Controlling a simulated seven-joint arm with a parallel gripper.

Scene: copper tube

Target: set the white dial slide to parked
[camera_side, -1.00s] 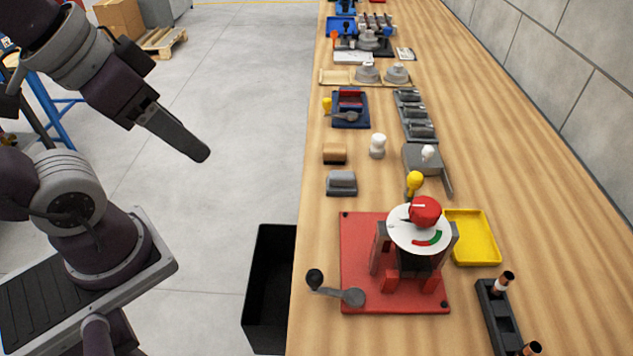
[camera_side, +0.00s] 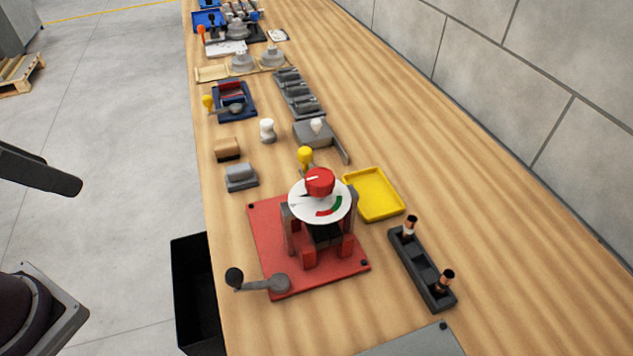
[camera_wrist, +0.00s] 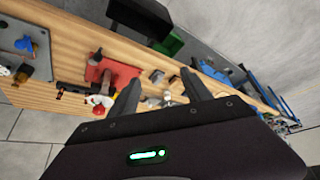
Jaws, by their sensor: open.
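A round white dial (camera_side: 302,210) with a red and green arc and a red knob (camera_side: 320,181) on top sits on a stand over a red base plate (camera_side: 262,232). A black-knobbed grey lever (camera_side: 262,284) lies at the plate's front left corner. A yellow knob (camera_side: 305,156) stands just behind the dial. The dial also shows, small, in the wrist view (camera_wrist: 96,100). I cannot read which setting it is on. My gripper (camera_wrist: 161,90) is open and empty, with both fingers apart in the wrist view. It is well away from the dial.
A yellow tray (camera_side: 374,194) stands right of the dial, with a dark rack (camera_side: 420,268) holding two copper-coloured pieces nearby. A black bin (camera_side: 196,295) stands beside the bench's left edge. A grey block with a white knob (camera_side: 317,126) stands behind. The bench's right side is clear.

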